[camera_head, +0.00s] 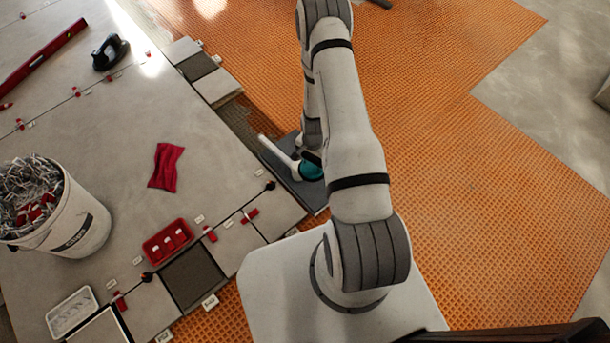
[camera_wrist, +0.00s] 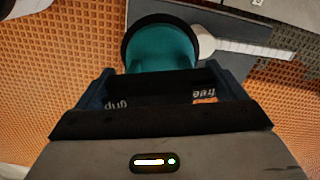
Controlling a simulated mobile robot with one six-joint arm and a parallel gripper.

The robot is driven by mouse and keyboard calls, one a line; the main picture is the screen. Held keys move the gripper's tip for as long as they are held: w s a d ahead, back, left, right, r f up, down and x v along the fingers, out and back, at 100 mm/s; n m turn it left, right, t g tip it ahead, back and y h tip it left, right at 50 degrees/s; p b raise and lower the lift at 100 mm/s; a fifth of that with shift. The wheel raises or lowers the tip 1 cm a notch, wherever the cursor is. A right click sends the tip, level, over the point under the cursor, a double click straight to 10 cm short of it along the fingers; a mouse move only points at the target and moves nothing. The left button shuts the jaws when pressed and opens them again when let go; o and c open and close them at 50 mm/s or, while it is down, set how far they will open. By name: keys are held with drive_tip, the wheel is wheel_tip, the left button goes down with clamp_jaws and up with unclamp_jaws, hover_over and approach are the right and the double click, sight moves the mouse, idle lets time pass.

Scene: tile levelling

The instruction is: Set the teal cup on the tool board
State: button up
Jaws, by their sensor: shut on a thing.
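The teal cup (camera_wrist: 160,48) has a dark rim and fills the upper middle of the wrist view. It also shows in the head view (camera_head: 311,171), partly hidden by my arm. My gripper (camera_wrist: 165,82) is shut on it. The tool board (camera_head: 315,195) is a dark grey panel under and around the cup in the head view; its edge shows in the wrist view (camera_wrist: 225,28). I cannot tell whether the cup touches the board or hangs just above it.
A white-handled tool (camera_head: 275,150) lies across the board close beside the cup. Left are a white bucket (camera_head: 85,228) of clips, a red tray (camera_head: 168,241), a red cloth (camera_head: 166,166) and a black suction tool (camera_head: 110,52). Orange matting (camera_head: 500,200) lies open at right.

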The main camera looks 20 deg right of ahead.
drive_tip(key=d+f+m+b, duration=0.1)
drive_tip(key=f+b, duration=0.1)
drive_tip(key=f, duration=0.4)
drive_tip(key=d+f+m+b, duration=0.1)
drive_tip(key=f+b, duration=0.2)
drive_tip(key=f, duration=0.3)
drive_tip(key=f+m+b, duration=0.1)
drive_tip(key=f+b, duration=0.1)
drive_tip(key=f, duration=0.5)
drive_tip(key=shift+s+d+b, duration=0.2)
drive_tip(key=shift+d+b, duration=0.2)
drive_tip(key=shift+f, duration=0.2)
drive_tip(key=o, duration=0.8)
drive_tip(key=shift+r, duration=0.15)
